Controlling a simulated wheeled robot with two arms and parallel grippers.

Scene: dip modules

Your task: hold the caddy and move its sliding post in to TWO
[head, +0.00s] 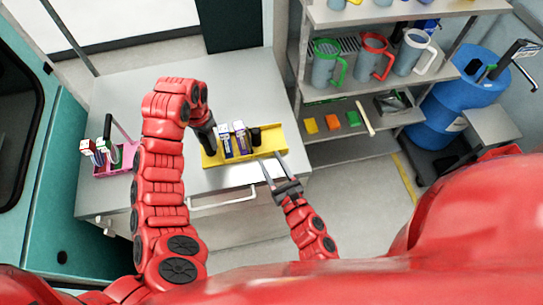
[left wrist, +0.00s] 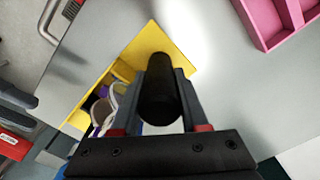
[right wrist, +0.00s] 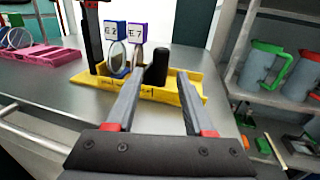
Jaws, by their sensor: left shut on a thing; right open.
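The yellow caddy (head: 268,152) lies on the grey worktop; its wall also shows in the right wrist view (right wrist: 190,97). My left gripper (head: 209,145) is shut on a black upright post (left wrist: 158,88) at the caddy's left end. A second black post (head: 256,136) stands toward the caddy's right end; in the right wrist view it (right wrist: 156,67) appears between my fingers, beyond them. My right gripper (head: 274,170) is open and empty at the front right of the caddy. Marks on the caddy's front wall are too small to read.
Two items with labelled tops, E 2 (right wrist: 115,45) and E 7 (right wrist: 137,45), stand in the caddy between the posts. A pink caddy (head: 122,168) sits at the worktop's left. Shelves with mugs (head: 328,65) stand to the right. Worktop behind the yellow caddy is clear.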

